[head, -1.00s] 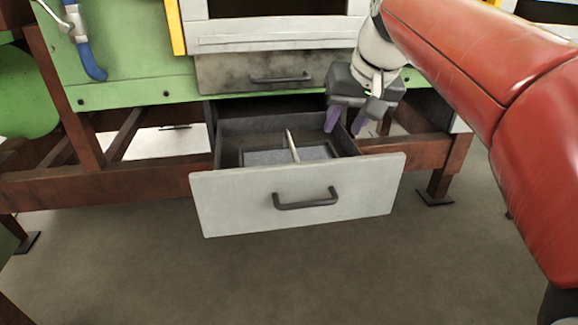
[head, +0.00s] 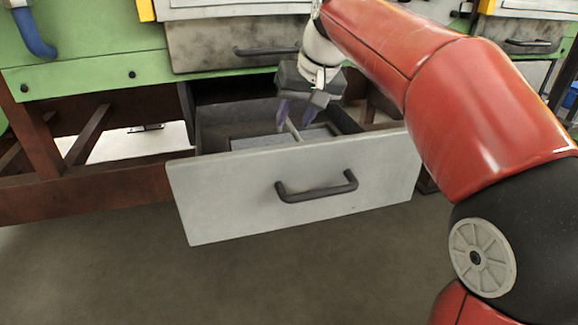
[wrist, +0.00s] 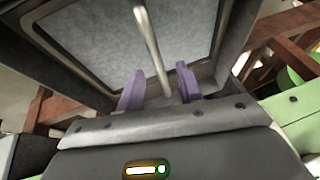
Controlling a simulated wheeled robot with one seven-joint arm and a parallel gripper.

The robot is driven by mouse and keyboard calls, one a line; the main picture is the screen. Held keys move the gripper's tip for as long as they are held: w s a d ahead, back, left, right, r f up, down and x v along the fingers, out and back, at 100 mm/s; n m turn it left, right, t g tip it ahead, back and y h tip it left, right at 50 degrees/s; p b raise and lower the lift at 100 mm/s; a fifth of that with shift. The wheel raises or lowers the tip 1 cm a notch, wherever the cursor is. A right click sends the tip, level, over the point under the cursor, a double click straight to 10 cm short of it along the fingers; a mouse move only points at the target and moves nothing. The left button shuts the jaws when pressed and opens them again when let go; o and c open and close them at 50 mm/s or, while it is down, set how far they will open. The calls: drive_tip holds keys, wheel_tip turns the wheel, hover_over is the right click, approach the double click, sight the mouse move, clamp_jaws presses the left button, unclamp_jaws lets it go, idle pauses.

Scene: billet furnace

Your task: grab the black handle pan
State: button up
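A shallow rectangular pan (head: 250,143) with a grey flat bottom and dark rim lies in the open drawer (head: 220,195); its bottom fills the top of the wrist view (wrist: 100,35). A thin pale rod (head: 291,130), seemingly its handle, rises over it; I see no clearly black handle. In the wrist view the rod (wrist: 149,40) runs down between my two purple fingers. My gripper (head: 296,112) is over the drawer, open, with a finger on each side of the rod (wrist: 160,85) and gaps showing. The rod's near end is partly hidden.
The drawer's side walls and white front with a dark pull (head: 316,187) surround the space. A closed drawer (head: 235,40) sits just above at the back. Brown frame beams (head: 85,195) flank it. Floor in front is clear.

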sight(291, 124)
drive_tip(key=shift+w+b+x, duration=0.2)
drive_tip(key=shift+b+x, duration=0.15)
drive_tip(key=shift+x, duration=1.6)
drive_tip(key=shift+f, duration=0.2)
clamp_jaws()
idle(0.4)
